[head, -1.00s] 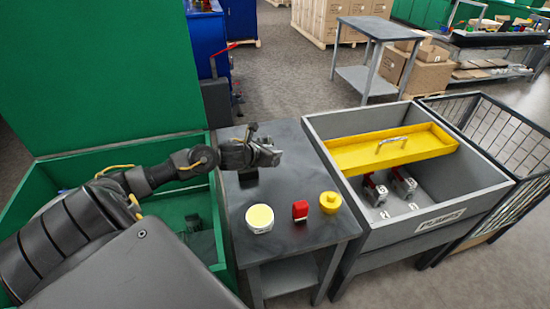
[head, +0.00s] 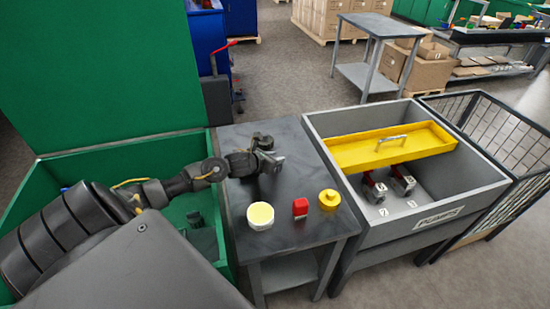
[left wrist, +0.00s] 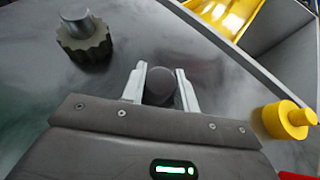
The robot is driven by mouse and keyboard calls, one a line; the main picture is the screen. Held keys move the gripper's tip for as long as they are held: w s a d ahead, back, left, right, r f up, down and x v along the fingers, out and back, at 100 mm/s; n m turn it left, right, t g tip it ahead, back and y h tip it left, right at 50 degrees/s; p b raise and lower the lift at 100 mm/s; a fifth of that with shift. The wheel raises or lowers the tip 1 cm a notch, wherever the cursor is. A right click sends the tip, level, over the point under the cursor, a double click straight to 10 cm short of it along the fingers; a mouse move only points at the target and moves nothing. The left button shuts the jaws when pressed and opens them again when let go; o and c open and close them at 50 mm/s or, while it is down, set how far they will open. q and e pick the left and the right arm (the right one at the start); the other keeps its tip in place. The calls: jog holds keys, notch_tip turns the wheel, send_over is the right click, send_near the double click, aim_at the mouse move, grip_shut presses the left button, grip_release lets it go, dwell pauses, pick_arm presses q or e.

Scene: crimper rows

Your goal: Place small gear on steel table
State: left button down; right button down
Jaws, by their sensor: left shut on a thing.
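My left gripper (head: 275,162) is over the back part of the dark grey steel table (head: 285,215). In the left wrist view, its two pale fingers (left wrist: 161,85) are shut on a dark, round-topped piece (left wrist: 160,88), taken as the small gear; no teeth show on it. I cannot tell whether it touches the tabletop. A dark toothed gear with a grey cylindrical hub (left wrist: 84,38) stands apart on the table at the upper left of the wrist view. My right gripper is not in view.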

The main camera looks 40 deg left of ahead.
pick_arm(q)
jog(key=c, duration=1.1)
grip_release()
jog(key=shift+o, duration=0.2)
jog(key=shift+r, duration=0.15)
jog(key=b+v, duration=0.1)
jog(key=v, duration=1.1)
